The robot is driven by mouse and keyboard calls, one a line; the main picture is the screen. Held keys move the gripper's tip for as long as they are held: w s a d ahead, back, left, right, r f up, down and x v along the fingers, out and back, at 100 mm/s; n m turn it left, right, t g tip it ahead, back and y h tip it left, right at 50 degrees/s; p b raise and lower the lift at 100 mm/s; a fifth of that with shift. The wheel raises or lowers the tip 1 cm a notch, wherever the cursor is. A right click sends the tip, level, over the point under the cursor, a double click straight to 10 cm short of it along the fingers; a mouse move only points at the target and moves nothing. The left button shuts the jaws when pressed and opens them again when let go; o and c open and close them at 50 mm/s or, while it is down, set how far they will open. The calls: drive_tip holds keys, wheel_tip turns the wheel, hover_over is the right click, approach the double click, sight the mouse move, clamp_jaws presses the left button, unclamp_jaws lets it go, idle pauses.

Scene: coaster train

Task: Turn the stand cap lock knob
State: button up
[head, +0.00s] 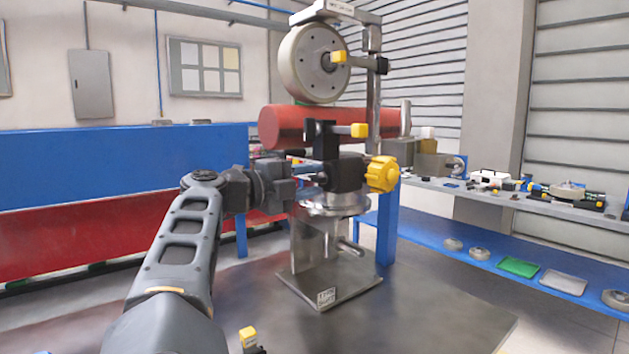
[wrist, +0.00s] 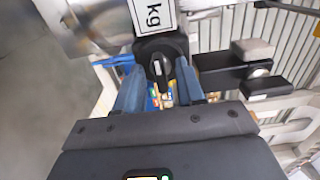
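A black round knob with a raised bar grip (wrist: 160,62) is in the wrist view, just beyond my fingertips and below a white plate marked "kg" (wrist: 152,16). My gripper (wrist: 160,72) has its two blue fingers spread, one on each side of the bar, with a gap between them. I cannot tell whether either finger touches the knob. In the head view my gripper (head: 312,170) reaches the left side of the stand's black block (head: 345,174). The knob's face is hidden there. A yellow lobed knob (head: 381,174) sits on the block's right side.
The metal stand (head: 322,255) rises from a grey table. Above the block are a yellow-tipped black clamp (head: 322,136), a red cylinder (head: 283,128) and a grey wheel (head: 313,63). A bench with parts (head: 560,208) is at right.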

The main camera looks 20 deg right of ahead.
clamp_jaws()
drive_tip(key=shift+n+p, duration=0.4)
drive_tip(key=n+p, duration=0.2)
drive_tip(key=shift+r+n+p, duration=0.15)
drive_tip(key=shift+n+p, duration=0.15)
drive_tip(key=shift+n, duration=0.1)
drive_tip(key=n+p, duration=0.2)
drive_tip(key=shift+n, duration=0.4)
drive_tip(key=n+p, duration=0.1)
drive_tip(key=n, duration=0.4)
drive_tip(key=shift+f, duration=0.2)
drive_tip(key=n, duration=0.6)
drive_tip(key=shift+p, duration=0.3)
drive_tip(key=shift+n, duration=0.5)
